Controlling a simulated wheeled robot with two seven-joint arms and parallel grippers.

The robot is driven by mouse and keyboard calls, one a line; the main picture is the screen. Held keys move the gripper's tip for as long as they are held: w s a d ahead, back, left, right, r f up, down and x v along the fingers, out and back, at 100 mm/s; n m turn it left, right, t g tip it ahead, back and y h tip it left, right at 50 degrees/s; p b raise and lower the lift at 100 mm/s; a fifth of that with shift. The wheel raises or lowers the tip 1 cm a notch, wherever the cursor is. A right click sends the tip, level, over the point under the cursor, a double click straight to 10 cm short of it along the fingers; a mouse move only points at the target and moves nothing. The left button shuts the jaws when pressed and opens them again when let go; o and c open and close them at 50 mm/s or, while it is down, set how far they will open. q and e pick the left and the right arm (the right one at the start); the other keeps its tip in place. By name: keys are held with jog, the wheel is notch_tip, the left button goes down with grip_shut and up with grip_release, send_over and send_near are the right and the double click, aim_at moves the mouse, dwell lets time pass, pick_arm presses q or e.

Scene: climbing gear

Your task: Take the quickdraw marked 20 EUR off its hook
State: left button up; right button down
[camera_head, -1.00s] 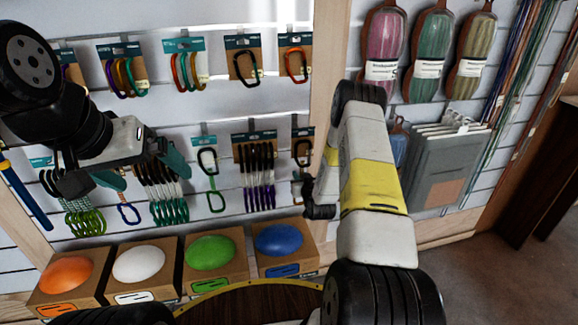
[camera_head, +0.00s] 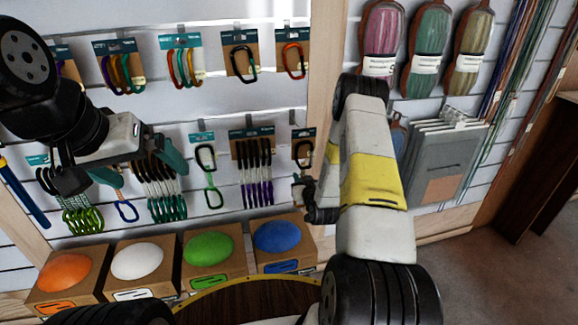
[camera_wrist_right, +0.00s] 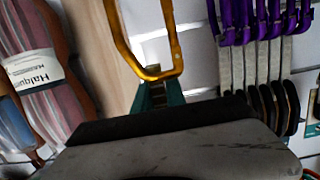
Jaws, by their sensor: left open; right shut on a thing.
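In the right wrist view my right gripper (camera_wrist_right: 162,92) has its green fingers shut on the rounded end of a gold carabiner (camera_wrist_right: 121,40), which runs up out of the picture. I cannot tell whether it still hangs from a hook. No 20 EUR mark is readable. My left gripper (camera_head: 142,168) is open and empty in front of the black and green quickdraws (camera_head: 158,190). Purple quickdraws (camera_head: 256,170) hang in a row, also seen in the right wrist view (camera_wrist_right: 262,50).
More carabiners on cards (camera_head: 181,60) hang along the upper row. Boxes with coloured domes (camera_head: 208,255) stand below. A wooden post (camera_head: 325,60) divides the wall. Bagged ropes (camera_head: 428,50) and grey packs (camera_head: 445,160) hang to the right. Floor shows at lower right.

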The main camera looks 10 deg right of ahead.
jog(key=shift+s+r, duration=0.1)
jog(key=shift+s, duration=1)
jog(key=shift+r, duration=0.1)
